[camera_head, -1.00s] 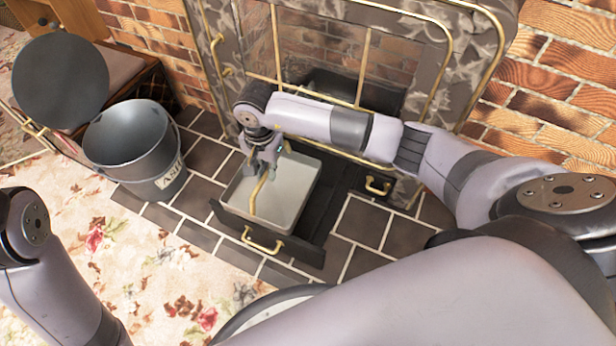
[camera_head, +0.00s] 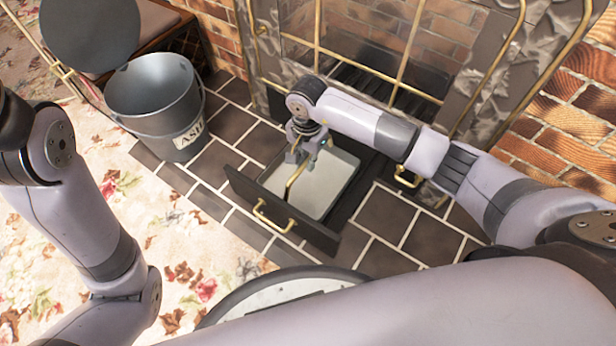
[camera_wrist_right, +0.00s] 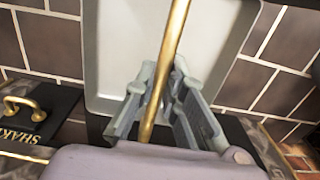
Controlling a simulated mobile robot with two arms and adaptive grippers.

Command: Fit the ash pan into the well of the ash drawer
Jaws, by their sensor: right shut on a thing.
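The ash pan (camera_head: 326,187) is a pale grey tray with an arched brass handle (camera_head: 291,184). My right gripper (camera_head: 300,164) is shut on that handle, and the wrist view shows its fingers around the brass bar (camera_wrist_right: 163,85). The ash drawer (camera_head: 318,236) is pulled out, with a dark front and a brass pull (camera_head: 272,218). The pan is over or in the drawer, its near edge hidden behind the drawer front. A dark strip shows along its right side. I cannot tell whether it rests on the well floor. My left gripper is out of view.
A metal ash bucket (camera_head: 158,105) stands on the hearth left of the drawer. The fireplace door (camera_head: 375,55) with brass bars is behind. A small brass-handled shaker panel (camera_wrist_right: 35,115) is beside the drawer. Tiles (camera_head: 390,222) to the right are clear.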

